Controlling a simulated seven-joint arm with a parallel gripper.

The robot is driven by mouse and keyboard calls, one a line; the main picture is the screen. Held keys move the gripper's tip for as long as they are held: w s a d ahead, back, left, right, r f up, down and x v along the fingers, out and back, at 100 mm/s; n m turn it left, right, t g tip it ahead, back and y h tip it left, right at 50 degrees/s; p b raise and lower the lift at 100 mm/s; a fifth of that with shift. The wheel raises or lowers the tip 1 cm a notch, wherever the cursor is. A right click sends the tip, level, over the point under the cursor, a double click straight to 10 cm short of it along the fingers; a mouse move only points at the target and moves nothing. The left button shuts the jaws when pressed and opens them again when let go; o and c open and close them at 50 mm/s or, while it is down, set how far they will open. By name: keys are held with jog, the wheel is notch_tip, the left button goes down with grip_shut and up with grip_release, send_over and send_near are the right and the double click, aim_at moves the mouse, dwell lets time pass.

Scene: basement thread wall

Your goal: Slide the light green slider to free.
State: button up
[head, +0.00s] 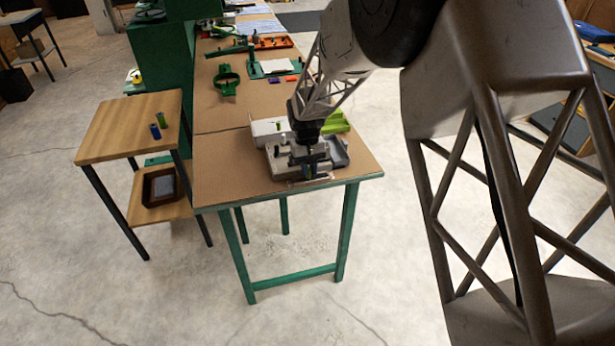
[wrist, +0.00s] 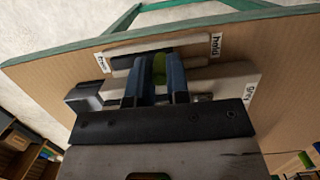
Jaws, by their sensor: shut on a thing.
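My gripper (wrist: 160,75) is shut on the light green slider (wrist: 159,66), with one blue finger on each side of it. The slider sits near the middle of a dark slot in a pale block (wrist: 150,42). A label reading "hold" (wrist: 216,43) is at the right end of the slot. A small label at the left end (wrist: 102,63) is hard to read, but seems to say "free". In the head view my gripper (head: 309,172) is down at the near end of the long bench; the slider is not clear there.
A "grey" label (wrist: 251,89) is on a lower block. A bright green object (head: 336,121) and a grey piece (head: 337,152) stand close to my gripper. The bench's front edge (head: 290,191) is near. Bare bench top (head: 228,165) lies to the left.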

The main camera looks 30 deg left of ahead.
aim_at(309, 168)
jog(key=o, duration=0.8)
jog(key=shift+w, duration=0.1)
jog(key=shift+r, duration=3)
jog(key=shift+r, duration=0.15)
jog(key=shift+r, duration=1.85)
jog(key=shift+d, duration=0.15)
